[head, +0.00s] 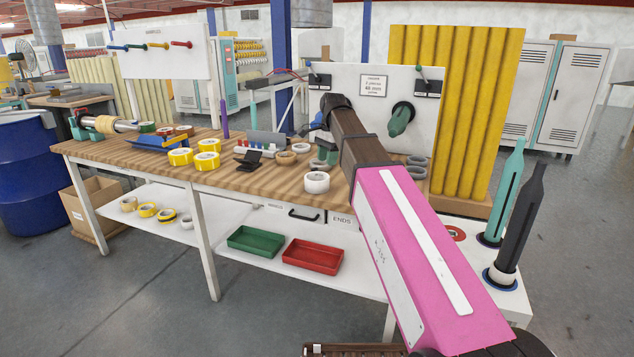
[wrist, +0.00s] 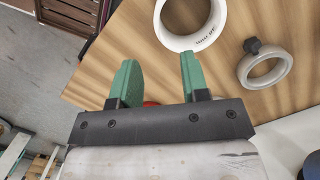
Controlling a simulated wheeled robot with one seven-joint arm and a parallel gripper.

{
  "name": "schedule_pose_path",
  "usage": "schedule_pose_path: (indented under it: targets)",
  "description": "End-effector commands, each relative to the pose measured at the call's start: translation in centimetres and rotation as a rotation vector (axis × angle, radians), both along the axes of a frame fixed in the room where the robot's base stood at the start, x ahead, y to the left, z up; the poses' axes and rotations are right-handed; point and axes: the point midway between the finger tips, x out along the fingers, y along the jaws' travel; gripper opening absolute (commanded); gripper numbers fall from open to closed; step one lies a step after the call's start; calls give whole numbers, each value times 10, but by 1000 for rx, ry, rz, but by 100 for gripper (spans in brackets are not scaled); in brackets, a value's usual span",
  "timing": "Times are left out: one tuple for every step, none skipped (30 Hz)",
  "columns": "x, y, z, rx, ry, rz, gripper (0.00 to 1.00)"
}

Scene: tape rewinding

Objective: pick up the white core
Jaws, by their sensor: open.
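The white core (head: 317,187) is a short white ring with its opening up, near the front edge of the wooden bench top (head: 222,182). In the wrist view the white core (wrist: 178,43) is at the top, cut off by the frame edge, with small print on its side. My gripper (wrist: 160,60) has two green fingers, spread apart with nothing held between them. The core lies just beyond the fingertips, nearer the right finger. In the head view my gripper (head: 327,155) hangs behind and above the core, partly hidden by my arm.
A grey ring with a dark knob (wrist: 266,68) lies right of the core in the wrist view. Tan rings (head: 285,158), yellow tape rolls (head: 206,161) and a black stand (head: 251,160) are left on the bench. A green bin (head: 255,241) and red bin (head: 312,256) sit on the lower shelf.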

Motion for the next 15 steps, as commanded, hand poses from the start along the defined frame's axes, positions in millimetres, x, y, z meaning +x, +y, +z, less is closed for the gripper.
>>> schedule_pose_path:
  targets:
    - [-2,0,-7,-1,1,0,42]
    - [-2,1,-11,0,0,0,42]
    - [-3,1,-17,-1,1,0,42]
    - [-3,2,-21,-1,1,0,42]
    - [-3,2,-26,-1,2,0,42]
    - [-3,3,-32,-1,1,0,42]
    - [-4,3,-35,0,0,0,42]
    - [-4,4,-38,0,0,0,42]
    - [-4,4,-41,0,0,1,42]
    - [-4,4,-43,0,0,1,42]
    - [-4,4,-45,0,0,1,42]
    - [-4,5,-46,0,0,1,42]
    - [-4,5,-48,0,0,1,42]
    - [-5,5,-49,0,0,1,42]
    - [-5,6,-52,0,0,1,42]
